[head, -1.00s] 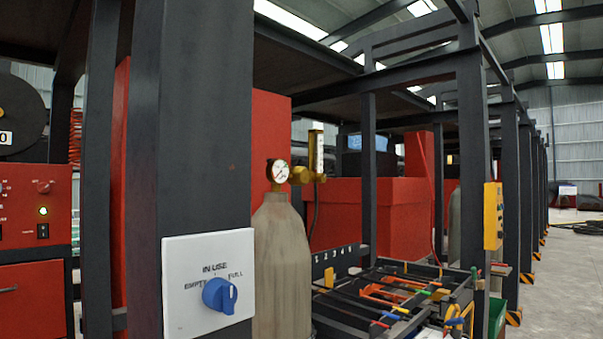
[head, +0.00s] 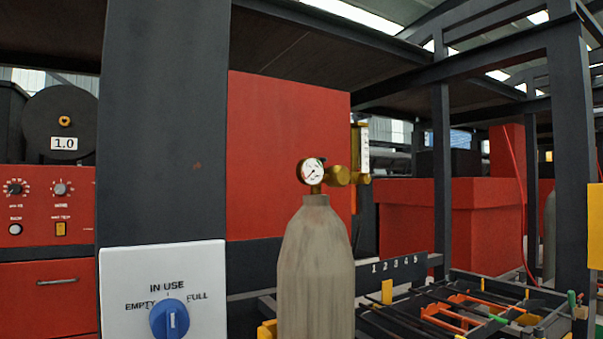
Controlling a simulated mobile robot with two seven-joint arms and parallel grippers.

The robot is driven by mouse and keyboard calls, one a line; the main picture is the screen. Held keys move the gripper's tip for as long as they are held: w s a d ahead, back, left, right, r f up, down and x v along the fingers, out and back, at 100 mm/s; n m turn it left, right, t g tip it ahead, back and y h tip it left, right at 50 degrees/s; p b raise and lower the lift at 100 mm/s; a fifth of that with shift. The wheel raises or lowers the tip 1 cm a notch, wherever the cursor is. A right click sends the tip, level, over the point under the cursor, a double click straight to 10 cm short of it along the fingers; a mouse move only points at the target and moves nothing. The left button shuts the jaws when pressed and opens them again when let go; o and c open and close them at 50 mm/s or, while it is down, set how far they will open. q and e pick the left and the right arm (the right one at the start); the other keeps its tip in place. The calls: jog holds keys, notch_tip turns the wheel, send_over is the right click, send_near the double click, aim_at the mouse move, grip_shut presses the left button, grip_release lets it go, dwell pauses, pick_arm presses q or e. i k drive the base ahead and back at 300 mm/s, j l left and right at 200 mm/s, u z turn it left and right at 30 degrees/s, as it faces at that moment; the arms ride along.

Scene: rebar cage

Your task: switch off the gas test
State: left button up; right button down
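A red machine panel (head: 35,205) stands at the left edge of the head view, partly behind the dark post. It carries two dark and grey dial knobs, a pale round button or lamp (head: 15,229) and a small yellow switch (head: 61,229). The tiny label above the yellow switch seems to end in "TEST", but is hard to read. The switch's position cannot be told. A grey gas cylinder (head: 315,275) with a round gauge (head: 312,171) and brass regulator (head: 340,176) stands right of the post. Neither of my grippers is in view.
A dark post (head: 163,130) stands close in front. It bears a white plate (head: 125,265) with a blue knob (head: 169,319), marked EMPTY, IN USE and FULL. A rack with coloured tools (head: 480,312) is at lower right, near another post (head: 571,150).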

aim_at(60, 227)
jog(key=i+l, duration=0.2)
jog(key=u, duration=1.3)
jog(key=i+j, duration=0.1)
jog(key=j, duration=0.25)
jog(key=i+j, duration=0.1)
jog(key=j, duration=0.2)
jog(key=i+j, duration=0.1)
jog(key=j, duration=0.25)
jog(key=i+j, duration=0.65)
jog(key=i, duration=1.3)
jog(key=j+u, duration=0.05)
